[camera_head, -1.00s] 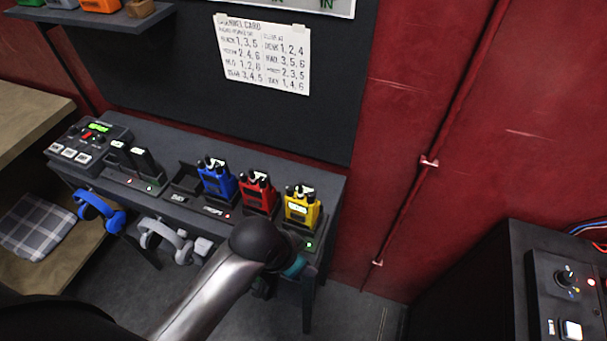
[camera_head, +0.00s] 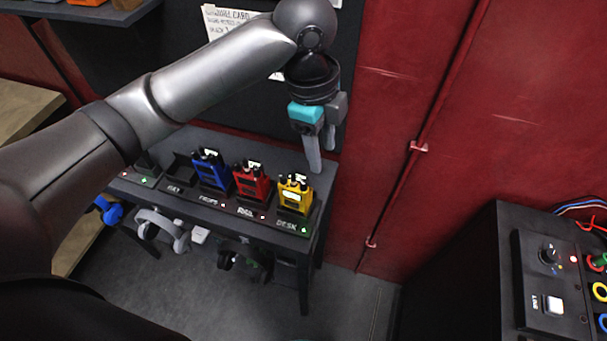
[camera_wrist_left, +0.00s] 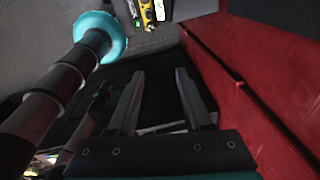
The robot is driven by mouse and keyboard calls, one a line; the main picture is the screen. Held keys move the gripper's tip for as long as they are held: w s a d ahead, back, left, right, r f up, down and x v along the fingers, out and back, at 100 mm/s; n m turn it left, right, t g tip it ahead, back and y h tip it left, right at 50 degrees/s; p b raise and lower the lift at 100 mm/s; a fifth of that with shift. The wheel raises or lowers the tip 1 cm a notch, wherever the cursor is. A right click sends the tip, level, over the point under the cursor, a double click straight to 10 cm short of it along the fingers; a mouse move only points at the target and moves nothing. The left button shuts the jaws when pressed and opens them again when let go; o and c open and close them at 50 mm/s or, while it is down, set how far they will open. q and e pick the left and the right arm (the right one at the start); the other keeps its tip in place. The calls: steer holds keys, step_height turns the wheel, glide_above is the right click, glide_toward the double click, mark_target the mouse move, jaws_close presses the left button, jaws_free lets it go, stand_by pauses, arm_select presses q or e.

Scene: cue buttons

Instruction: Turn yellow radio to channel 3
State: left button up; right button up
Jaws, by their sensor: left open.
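The yellow radio (camera_head: 295,194) stands upright in its charger slot at the right end of the dark table, by a label reading DESK and a green light. Dark knobs show on its top. It also shows at the top of the left wrist view (camera_wrist_left: 148,14). My left gripper (camera_head: 322,160) is raised just above and behind the yellow radio, fingers pointing down, open and empty, not touching it. In the left wrist view its two fingers (camera_wrist_left: 156,100) are spread apart. My right gripper is not clearly seen in the head view.
A red radio (camera_head: 251,181) and a blue radio (camera_head: 210,170) stand left of the yellow one. Headsets (camera_head: 163,228) hang at the table's front. A control panel (camera_head: 548,275) stands at right. A paper card (camera_head: 226,20) on the wall is partly hidden by my arm.

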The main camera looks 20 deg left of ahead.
arm_select(q)
steer(key=m+y, duration=0.1)
steer(key=m, duration=0.1)
glide_toward(304, 182)
steer(key=f, duration=0.9)
steer(key=shift+w+d+f+b, duration=0.1)
steer(key=shift+w+b, duration=0.1)
steer(key=shift+b, duration=0.15)
jaws_close()
stand_by(0.4)
